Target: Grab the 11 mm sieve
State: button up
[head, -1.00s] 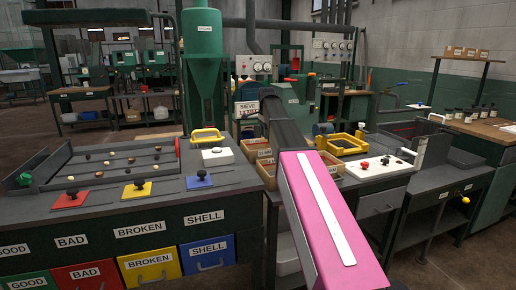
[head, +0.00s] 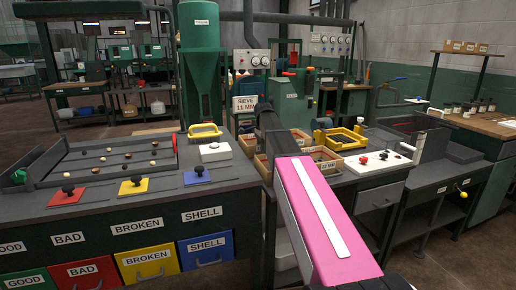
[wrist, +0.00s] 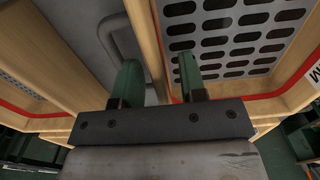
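Wooden sieves with red trim sit on the bench in the head view. One sieve (head: 248,146) is at the left by my arm's end, and another (head: 327,160) is to its right. A sign (head: 251,104) behind them reads SIEVE 11 MM. In the wrist view my gripper (wrist: 158,82) has its two green fingers apart, with a sieve's wooden wall (wrist: 146,45) running between them. That sieve has a grey plate with large oval slots (wrist: 225,35). A cut-off label ending in M (wrist: 314,72) shows at the right; I cannot read its size. My fingers are hidden in the head view.
A second wooden frame (wrist: 40,45) lies close on the left in the wrist view, with a grey handle (wrist: 113,38) between. A yellow-handled item (head: 205,131) stands left.

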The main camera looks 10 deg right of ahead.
jog(key=shift+f, duration=0.7)
grip_shut()
jog(key=shift+r, duration=0.15)
